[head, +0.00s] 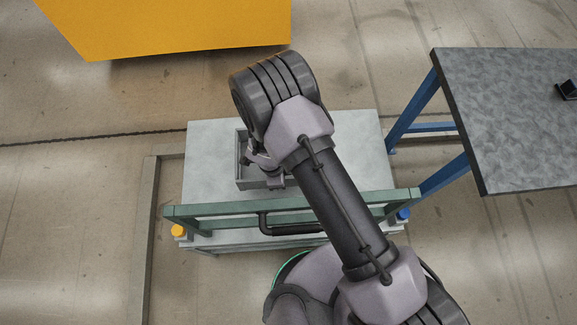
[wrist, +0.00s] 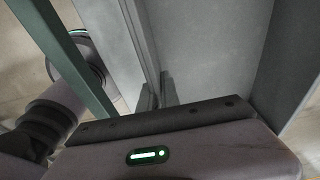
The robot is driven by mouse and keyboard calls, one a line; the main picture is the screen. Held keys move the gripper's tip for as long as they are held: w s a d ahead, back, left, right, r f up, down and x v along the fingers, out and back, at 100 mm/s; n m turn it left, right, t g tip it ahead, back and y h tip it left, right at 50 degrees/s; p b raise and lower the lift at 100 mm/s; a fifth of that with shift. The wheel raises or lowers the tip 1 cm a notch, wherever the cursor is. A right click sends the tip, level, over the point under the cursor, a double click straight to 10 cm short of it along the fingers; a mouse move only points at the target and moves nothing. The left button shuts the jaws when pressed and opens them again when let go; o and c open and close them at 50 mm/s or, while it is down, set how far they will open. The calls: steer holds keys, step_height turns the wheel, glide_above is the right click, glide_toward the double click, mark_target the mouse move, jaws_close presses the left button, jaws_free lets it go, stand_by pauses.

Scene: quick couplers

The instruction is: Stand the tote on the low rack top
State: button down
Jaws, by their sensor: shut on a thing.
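The tote (head: 241,176) is a grey open box, seen over the low rack top (head: 350,135) in the head view. Its right part is hidden behind my arm. My gripper (head: 264,165) is at the tote and shut on its wall. In the wrist view my gripper's fingers (wrist: 157,97) are at a grey wall of the tote (wrist: 215,45), whose inside fills much of the picture. The rack top is a pale flat surface. I cannot tell whether the tote's base touches it.
A green rail (head: 230,207) with a black handle (head: 290,230) runs along the rack's near side, between my base and the tote. An orange cap (head: 178,231) and a blue cap (head: 404,214) sit at its ends. A dark grey table (head: 500,110) stands right; a yellow block (head: 180,25) is behind.

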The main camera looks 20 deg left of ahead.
step_height(320, 180, down, 12)
steer(key=b, duration=0.4)
steer(key=shift+f+b, duration=0.25)
steer(key=shift+b, duration=0.15)
steer(key=c, duration=1.6)
jaws_free()
